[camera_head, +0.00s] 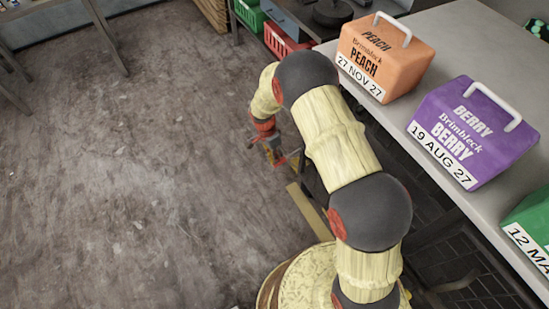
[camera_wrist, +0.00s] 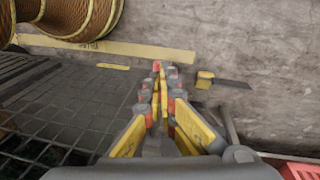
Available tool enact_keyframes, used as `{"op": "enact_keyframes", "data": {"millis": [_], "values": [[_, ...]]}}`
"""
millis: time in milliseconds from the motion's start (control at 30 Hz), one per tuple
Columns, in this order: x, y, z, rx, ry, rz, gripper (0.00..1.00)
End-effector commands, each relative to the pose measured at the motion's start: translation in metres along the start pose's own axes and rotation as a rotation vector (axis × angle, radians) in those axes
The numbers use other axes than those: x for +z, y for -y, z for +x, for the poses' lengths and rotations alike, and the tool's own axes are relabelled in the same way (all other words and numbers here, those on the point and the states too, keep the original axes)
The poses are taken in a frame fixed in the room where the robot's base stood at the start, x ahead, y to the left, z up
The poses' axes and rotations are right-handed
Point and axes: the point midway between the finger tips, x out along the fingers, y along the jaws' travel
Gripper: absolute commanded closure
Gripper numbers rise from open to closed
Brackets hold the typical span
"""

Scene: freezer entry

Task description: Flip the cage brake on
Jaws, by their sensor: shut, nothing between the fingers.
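In the wrist view my gripper (camera_wrist: 160,72) is shut and empty, its fingers pointing down towards the floor. In the head view my gripper (camera_head: 272,152) is low beside the table's left edge, partly hidden by its own wrist. The dark wire mesh of what looks like the cage (camera_wrist: 75,100) fills the left and lower left of the wrist view. A small yellow tab (camera_wrist: 205,78) with a dark flat bar lies just right of the fingertips, apart from them. It may be the brake pedal; I cannot tell its position. The head view mostly hides the cage under the table.
A yellow strip (camera_wrist: 120,48) runs along the floor side of the mesh. Orange (camera_head: 385,55), purple (camera_head: 470,130) and green (camera_head: 530,225) boxes stand on the grey table (camera_head: 455,50). A red crate (camera_head: 280,40) is at the back. The floor (camera_head: 130,170) at left is clear.

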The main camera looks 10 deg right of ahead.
Motion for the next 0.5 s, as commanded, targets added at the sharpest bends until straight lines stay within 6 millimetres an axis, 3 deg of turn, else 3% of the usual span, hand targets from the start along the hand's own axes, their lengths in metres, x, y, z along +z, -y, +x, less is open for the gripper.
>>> {"op": "enact_keyframes", "data": {"millis": [167,500], "values": [[0.000,0.001,-0.016,-0.002,-0.001,0.000,1.00],[0.000,0.001,-0.083,-0.004,-0.001,-0.001,1.00]]}}
